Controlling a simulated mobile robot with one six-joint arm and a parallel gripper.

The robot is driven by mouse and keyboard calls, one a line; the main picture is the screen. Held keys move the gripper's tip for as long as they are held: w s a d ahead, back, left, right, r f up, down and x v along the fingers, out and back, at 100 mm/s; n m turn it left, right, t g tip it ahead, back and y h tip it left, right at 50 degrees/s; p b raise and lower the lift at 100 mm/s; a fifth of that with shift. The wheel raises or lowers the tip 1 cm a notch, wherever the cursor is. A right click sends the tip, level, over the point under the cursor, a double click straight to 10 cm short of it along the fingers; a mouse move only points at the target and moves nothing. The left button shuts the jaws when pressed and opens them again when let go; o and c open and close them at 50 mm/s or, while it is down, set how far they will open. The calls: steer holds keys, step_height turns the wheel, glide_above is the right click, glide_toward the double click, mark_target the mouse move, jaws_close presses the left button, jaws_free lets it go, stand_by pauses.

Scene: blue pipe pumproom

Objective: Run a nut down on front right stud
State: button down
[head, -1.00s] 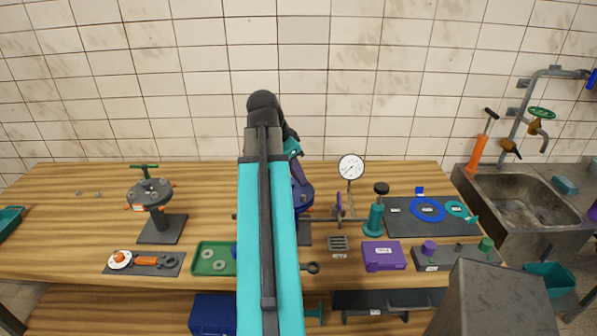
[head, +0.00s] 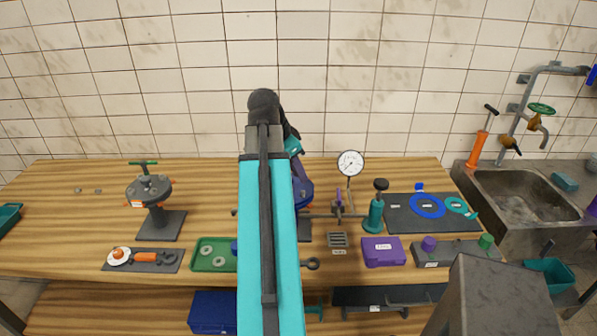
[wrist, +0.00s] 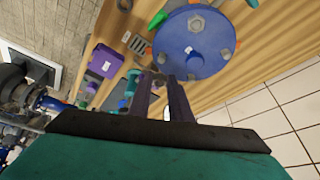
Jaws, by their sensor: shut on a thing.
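The blue round flange (wrist: 195,45) shows in the wrist view with bolt heads or nuts around its rim, one at the top (wrist: 196,22) and one at the right (wrist: 226,54). In the head view the same flange (head: 304,191) is mostly hidden behind my arm. My gripper (wrist: 162,82) is at the near edge of the flange, its two dark purple fingers pointing at the rim. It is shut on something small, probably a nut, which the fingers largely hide. I cannot tell whether it touches a stud.
A dial gauge (head: 350,164), a teal bottle jack (head: 376,214) and a purple box (head: 383,251) stand right of the flange. A green tray (head: 213,255) with washers lies left of my arm. A grey valve stand (head: 160,222) stands farther left. The back-left bench is mostly clear.

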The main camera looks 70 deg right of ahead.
mark_target(302, 192)
steer(key=shift+f+b, duration=1.75)
steer(key=shift+f, duration=1)
steer(key=shift+w+d+m+g, duration=0.1)
steer(key=shift+m+g, duration=0.2)
steer(key=shift+m, duration=0.4)
steer(key=m, duration=0.1)
steer(key=m+y, duration=0.1)
steer(key=m+p, duration=0.1)
steer(key=shift+w+d+g+y, duration=0.15)
steer(key=shift+d+g+y, duration=0.15)
steer(key=shift+g, duration=0.1)
steer(key=m, duration=0.2)
steer(key=m+y, duration=0.1)
steer(key=m, duration=0.1)
steer(key=m+y, duration=0.1)
steer(key=m, duration=0.1)
steer(key=shift+w+d+f, duration=0.1)
steer(key=shift+d, duration=0.3)
steer(key=shift+m+p, duration=0.5)
steer(key=shift+p, duration=0.1)
steer(key=shift+y+p, duration=0.3)
steer(key=shift+d+m+y+p, duration=0.1)
steer(key=shift+m+y+p, duration=0.2)
steer(key=shift+m+p, duration=0.65)
steer(key=shift+p, duration=0.3)
